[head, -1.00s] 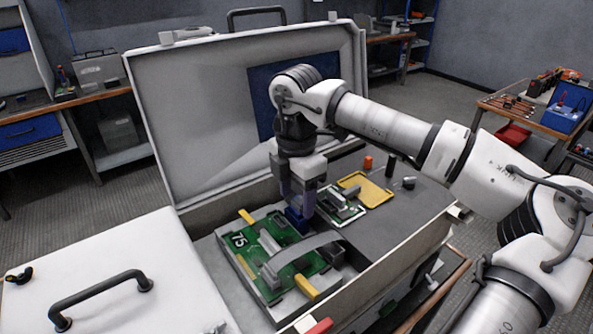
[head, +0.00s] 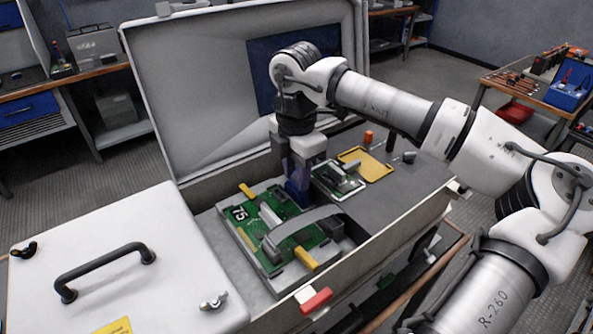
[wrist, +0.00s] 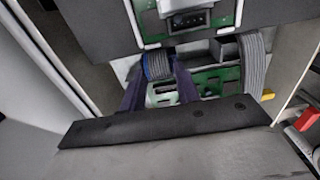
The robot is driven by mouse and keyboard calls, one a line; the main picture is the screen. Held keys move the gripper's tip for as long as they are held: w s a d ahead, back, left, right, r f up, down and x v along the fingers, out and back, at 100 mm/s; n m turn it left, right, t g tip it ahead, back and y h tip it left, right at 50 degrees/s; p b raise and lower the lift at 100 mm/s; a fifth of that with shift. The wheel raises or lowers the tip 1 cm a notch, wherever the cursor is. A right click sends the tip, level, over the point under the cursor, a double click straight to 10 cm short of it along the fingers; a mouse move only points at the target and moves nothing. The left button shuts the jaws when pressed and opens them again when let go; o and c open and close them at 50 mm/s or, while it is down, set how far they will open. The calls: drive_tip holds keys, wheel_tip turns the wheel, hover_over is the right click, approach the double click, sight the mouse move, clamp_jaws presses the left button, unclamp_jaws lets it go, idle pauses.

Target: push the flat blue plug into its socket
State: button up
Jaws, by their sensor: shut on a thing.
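My gripper (head: 297,184) is shut on the flat blue plug (head: 300,198), above the far right edge of the green board marked 75 (head: 246,232). In the wrist view the blue plug (wrist: 156,67) sits between the two dark purple fingers, with its grey ribbon behind it. The ribbon cable (head: 308,219) arches from there over the board. In the wrist view a pale connector (wrist: 163,88) shows on the board between the fingers; I cannot tell if it is the socket. Whether the plug touches a socket is hidden.
A smaller board with a connector (head: 338,179) and a yellow tray (head: 365,165) lie right of my gripper. Yellow clips (head: 307,258) hold the board. The open case lid (head: 200,110) stands behind. A red latch (head: 316,299) sits on the near case wall.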

sight(295, 183)
drive_tip(key=shift+r, duration=0.1)
drive_tip(key=shift+c, duration=0.3)
drive_tip(key=shift+r+p, duration=0.85)
drive_tip(key=shift+r, duration=1.1)
drive_tip(key=shift+s+a, duration=0.1)
drive_tip(key=shift+a, duration=0.05)
drive_tip(key=shift+s+a+b, duration=0.45)
drive_tip(key=shift+s+a, duration=0.1)
drive_tip(key=shift+a, duration=0.2)
drive_tip(key=shift+s+a+b, duration=0.4)
drive_tip(key=shift+s+a, duration=0.1)
drive_tip(key=shift+a, duration=0.25)
drive_tip(key=shift+f, duration=0.25)
drive_tip(key=shift+f+b, duration=0.7)
drive_tip(key=shift+b, duration=0.25)
drive_tip(key=shift+f+b, duration=0.6)
drive_tip(key=shift+f, duration=0.05)
